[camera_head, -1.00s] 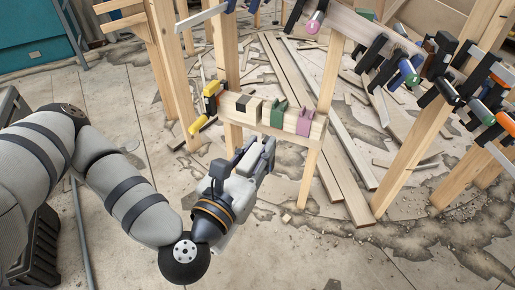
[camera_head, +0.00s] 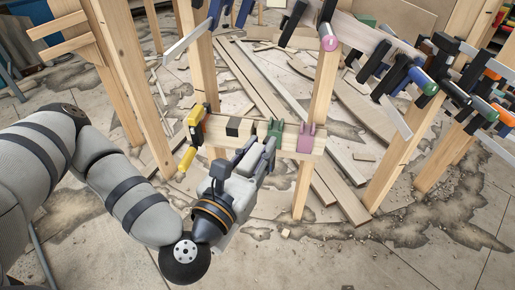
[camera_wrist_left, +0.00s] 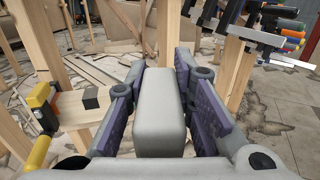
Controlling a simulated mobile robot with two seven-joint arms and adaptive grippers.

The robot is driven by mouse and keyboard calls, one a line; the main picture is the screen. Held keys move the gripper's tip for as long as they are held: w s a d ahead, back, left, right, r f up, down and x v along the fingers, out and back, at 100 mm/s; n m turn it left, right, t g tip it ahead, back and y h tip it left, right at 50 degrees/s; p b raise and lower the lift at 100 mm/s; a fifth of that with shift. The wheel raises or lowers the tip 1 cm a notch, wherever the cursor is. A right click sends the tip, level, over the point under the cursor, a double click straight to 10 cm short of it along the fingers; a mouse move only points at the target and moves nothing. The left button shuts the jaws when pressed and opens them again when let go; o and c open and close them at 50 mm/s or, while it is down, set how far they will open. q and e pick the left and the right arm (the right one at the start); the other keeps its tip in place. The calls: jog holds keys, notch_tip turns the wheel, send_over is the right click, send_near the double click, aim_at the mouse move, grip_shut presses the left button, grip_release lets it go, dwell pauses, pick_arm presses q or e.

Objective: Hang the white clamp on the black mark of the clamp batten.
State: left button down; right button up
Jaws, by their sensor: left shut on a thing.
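The clamp batten (camera_head: 221,126) is a horizontal wooden bar between two posts. Its black mark (camera_head: 238,127) is left of the middle and bare; it also shows in the left wrist view (camera_wrist_left: 90,97). My left gripper (camera_head: 259,157) appears in front of the batten in the head view, overlapping its lower edge right of the black mark. It is shut on the white clamp (camera_wrist_left: 160,110), whose pale, blocky body fills the middle of the left wrist view between the purple-padded fingers. The clamp's far end is hidden. In that view the black mark is left of the clamp. My right gripper is out of sight.
A yellow clamp (camera_head: 193,130) hangs at the batten's left end. A green piece (camera_head: 275,131) and a purple piece (camera_head: 306,138) sit right of the black mark. Several clamps (camera_head: 425,78) hang on a higher rail at right. Loose planks (camera_head: 247,75) lie on the floor behind.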

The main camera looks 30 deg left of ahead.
pick_arm(q)
jog(key=shift+w+a+r, duration=0.1)
jog(key=shift+a, duration=0.05)
jog(key=w+a+f+n+y+b, duration=0.1)
jog(key=w+a+f+b, duration=0.15)
jog(key=w+a, duration=0.45)
jog(key=w+a+f+y+b, duration=0.1)
jog(key=w+a+f+y, duration=0.2)
jog(key=w, duration=0.6)
jog(key=w+a+r+n+b, duration=0.1)
jog(key=w+a+r+n, duration=0.1)
jog(key=w+a, duration=0.3)
jog(key=a+r, duration=0.1)
jog(key=a, duration=0.3)
jog(key=shift+r+g+y, duration=0.15)
jog(key=shift+g+y, duration=0.15)
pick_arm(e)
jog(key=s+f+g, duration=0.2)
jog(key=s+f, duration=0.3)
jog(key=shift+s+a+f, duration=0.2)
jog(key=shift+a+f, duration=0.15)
pick_arm(q)
jog(key=shift+d, duration=0.1)
notch_tip(320, 180, down, 2)
jog(key=shift+f+b, duration=0.1)
jog(key=shift+b, duration=0.75)
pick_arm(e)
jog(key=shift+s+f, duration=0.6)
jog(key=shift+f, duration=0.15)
